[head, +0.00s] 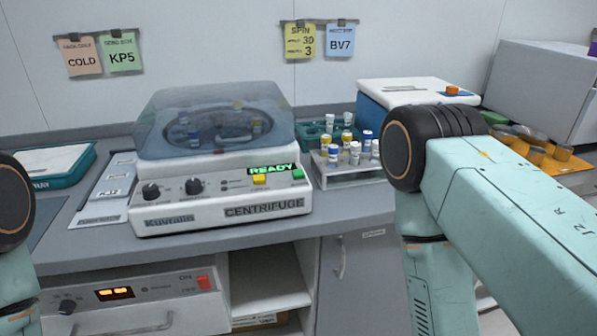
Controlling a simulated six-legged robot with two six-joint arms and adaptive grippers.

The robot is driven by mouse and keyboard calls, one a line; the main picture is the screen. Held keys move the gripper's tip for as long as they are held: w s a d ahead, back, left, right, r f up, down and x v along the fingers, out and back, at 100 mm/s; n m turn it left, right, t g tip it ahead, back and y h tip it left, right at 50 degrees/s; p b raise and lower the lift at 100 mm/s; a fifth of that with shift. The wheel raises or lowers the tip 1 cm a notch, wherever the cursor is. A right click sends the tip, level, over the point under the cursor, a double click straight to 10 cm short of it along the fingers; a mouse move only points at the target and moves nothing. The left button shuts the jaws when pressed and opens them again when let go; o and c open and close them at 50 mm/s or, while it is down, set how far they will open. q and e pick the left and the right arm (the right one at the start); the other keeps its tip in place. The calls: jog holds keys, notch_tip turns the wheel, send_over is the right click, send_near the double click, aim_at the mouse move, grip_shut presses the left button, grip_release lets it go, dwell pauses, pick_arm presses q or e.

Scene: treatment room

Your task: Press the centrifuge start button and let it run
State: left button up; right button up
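The white centrifuge (221,217) stands on the grey counter, with its front panel facing me. Its clear bluish lid (215,120) is down, and tubes with coloured caps show through it. A green display (272,169) on the panel reads "READY". A yellow button (259,180) sits below the display, and a small green button (298,174) is at its right. Two dark knobs (193,186) are on the left of the panel. Parts of both my arms show at the left and right edges, apart from the centrifuge. Neither gripper is in view.
A tube rack (350,177) with several capped vials stands just right of the centrifuge. A blue and white box (415,92) is behind it. A teal-edged scale (58,163) and a sloped panel (105,188) are at the left. Notes hang on the wall.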

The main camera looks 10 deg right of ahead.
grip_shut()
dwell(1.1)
